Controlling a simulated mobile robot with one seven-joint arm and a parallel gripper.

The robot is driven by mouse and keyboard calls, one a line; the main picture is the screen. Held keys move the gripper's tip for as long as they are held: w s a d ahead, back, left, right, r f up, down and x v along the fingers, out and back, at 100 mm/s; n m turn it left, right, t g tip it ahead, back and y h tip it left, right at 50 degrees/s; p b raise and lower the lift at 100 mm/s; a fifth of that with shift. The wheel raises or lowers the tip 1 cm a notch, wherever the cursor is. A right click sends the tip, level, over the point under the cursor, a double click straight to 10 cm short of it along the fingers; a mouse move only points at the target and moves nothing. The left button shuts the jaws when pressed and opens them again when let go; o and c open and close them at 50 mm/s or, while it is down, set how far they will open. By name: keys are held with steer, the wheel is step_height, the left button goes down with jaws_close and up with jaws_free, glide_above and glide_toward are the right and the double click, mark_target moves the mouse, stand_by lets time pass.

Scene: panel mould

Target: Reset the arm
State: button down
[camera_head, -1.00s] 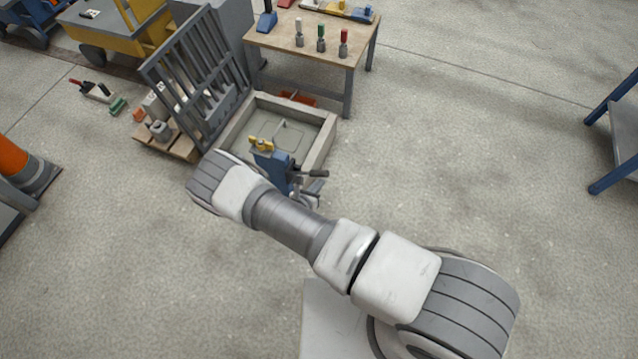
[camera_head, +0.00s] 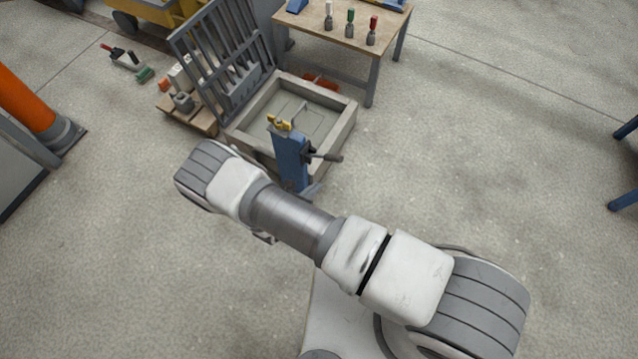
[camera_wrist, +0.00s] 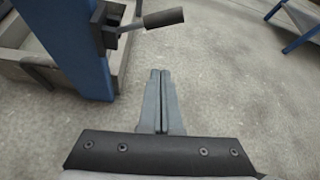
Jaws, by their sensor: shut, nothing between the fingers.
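My gripper (camera_wrist: 160,74) shows in the wrist view with its two grey fingers together, shut and empty, over bare concrete floor. In the head view my arm reaches from the lower right toward the left, and its gripper end is mostly hidden under the arm. A blue post (camera_head: 291,158) with a dark lever handle (camera_head: 327,156) stands just beyond the arm. In the wrist view the blue post (camera_wrist: 72,45) and its lever (camera_wrist: 163,18) are ahead and to the left of the fingers, apart from them.
A panel mould (camera_head: 345,125) with a raised grey barred frame (camera_head: 215,65) stands behind the post. An orange pillar (camera_head: 25,100) is at left, blue legs (camera_head: 625,200) at right.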

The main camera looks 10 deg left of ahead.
stand_by(0.3)
steer(key=w+d+r+m+g+h, duration=0.1)
steer(key=w+d+r+m+g, duration=0.2)
steer(key=r, duration=0.6)
steer(key=w+d+r+m+g+h, duration=0.1)
steer(key=w+r+m, duration=0.1)
steer(key=r+m, duration=0.55)
steer(key=w+d+r+m+g+h, duration=0.1)
steer(key=w+d+r+m, duration=0.2)
steer(key=r, duration=0.7)
steer(key=s+d+r+m+g+y, duration=0.1)
steer(key=s+d+r+m, duration=0.25)
steer(key=r, duration=0.35)
steer(key=s+d+r+m+g+y, duration=0.1)
steer(key=s+d+r+m+y, duration=0.15)
steer(key=d+r+m, duration=0.35)
steer(key=s+d+r+m+g+y, duration=0.1)
steer(key=s+d+r+m, duration=0.2)
steer(key=r, duration=0.6)
steer(key=s+d+r+m+t+y, duration=0.35)
steer(key=s+r+m, duration=0.4)
steer(key=s, duration=0.45)
step_height(320, 180, up, 22)
steer(key=p, duration=2.1)
steer(key=shift+a+f+n+g, duration=0.2)
steer(key=shift+a+n+g, duration=0.15)
steer(key=shift+a, duration=0.05)
